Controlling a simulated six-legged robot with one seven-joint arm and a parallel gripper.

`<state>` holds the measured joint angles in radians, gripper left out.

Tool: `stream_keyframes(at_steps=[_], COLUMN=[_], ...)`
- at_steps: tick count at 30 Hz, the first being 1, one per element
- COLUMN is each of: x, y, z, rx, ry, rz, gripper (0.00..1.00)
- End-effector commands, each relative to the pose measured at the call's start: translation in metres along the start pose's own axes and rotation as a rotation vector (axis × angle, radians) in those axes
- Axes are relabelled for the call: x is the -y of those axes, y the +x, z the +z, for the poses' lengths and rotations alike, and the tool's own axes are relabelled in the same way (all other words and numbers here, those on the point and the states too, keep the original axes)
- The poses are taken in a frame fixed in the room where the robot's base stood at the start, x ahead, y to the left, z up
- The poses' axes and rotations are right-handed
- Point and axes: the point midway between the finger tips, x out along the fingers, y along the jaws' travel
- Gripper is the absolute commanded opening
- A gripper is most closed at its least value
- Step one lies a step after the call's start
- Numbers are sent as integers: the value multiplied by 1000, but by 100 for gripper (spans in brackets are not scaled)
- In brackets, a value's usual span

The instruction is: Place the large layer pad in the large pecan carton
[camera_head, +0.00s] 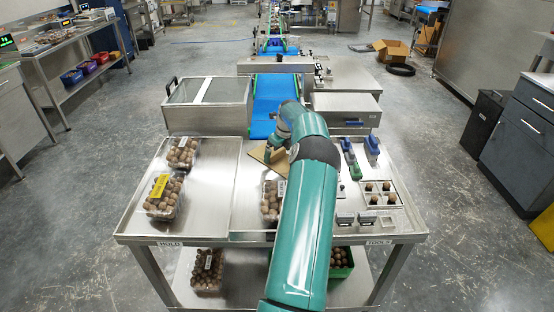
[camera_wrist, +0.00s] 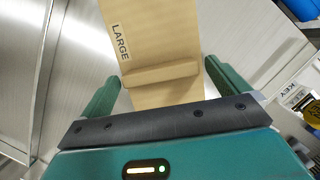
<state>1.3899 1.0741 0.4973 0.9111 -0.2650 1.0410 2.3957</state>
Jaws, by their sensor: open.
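The large layer pad (camera_wrist: 152,30) is a tan sheet printed LARGE, with a raised ridge across it. In the head view a corner of the pad (camera_head: 258,154) shows on the steel table, left of my arm. My gripper (camera_wrist: 165,72) is open, with one green finger on each side of the ridge, apart from it. In the head view my gripper (camera_head: 272,152) is mostly hidden by my arm. Clear cartons of brown nuts stand on the table: one back left (camera_head: 183,152), one yellow-labelled (camera_head: 163,195), one partly hidden by my arm (camera_head: 269,201). I cannot tell which is the large carton.
A blue conveyor (camera_head: 270,95) runs away behind the table. Stamps and small blocks (camera_head: 370,150) and a nut holder (camera_head: 380,192) lie right of my arm. More nuts sit on the lower shelf, in a carton (camera_head: 207,270) and a green crate (camera_head: 341,262).

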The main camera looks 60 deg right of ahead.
Motion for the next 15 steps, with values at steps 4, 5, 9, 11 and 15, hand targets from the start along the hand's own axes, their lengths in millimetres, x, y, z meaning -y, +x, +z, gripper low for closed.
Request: stream_keyframes(at_steps=[4,5,9,11,15], x=[0,0,0,0,0], y=[9,9,9,9,9], z=[0,0,0,0,0], rx=[1,1,1,0,0], ry=[-1,-1,-1,-1,-1], rz=[-1,-2,-2,-2,-1], gripper=[100,100,100,90,63])
